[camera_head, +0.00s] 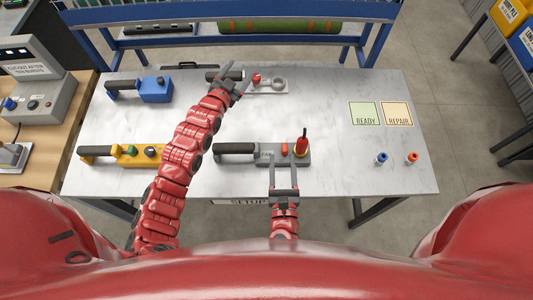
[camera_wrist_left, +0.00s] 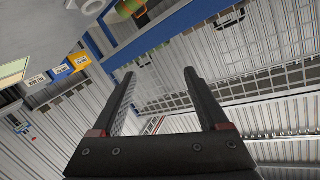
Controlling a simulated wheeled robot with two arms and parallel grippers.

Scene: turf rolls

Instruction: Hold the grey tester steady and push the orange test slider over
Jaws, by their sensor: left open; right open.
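The grey tester (camera_head: 265,157) lies on the white table in the head view, its black handle (camera_head: 235,148) pointing left. A small orange piece (camera_head: 284,149), apparently the test slider, stands on its top. A red and black upright piece (camera_head: 301,145) stands at its right end. My right gripper (camera_head: 283,167) is open at the tester's front side; whether its fingers touch it I cannot tell. My left gripper (camera_head: 238,73) is open at the table's back, beside another tool's dark handle. In the left wrist view its fingers (camera_wrist_left: 158,80) are apart with nothing between them.
A light grey tool with a red knob (camera_head: 256,79), a blue tool (camera_head: 156,90) and a yellow tool (camera_head: 125,155) lie on the table. READY (camera_head: 364,114) and REPAIR (camera_head: 397,114) squares are at right, above two small blue and red pieces. The table's right part is mostly clear.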

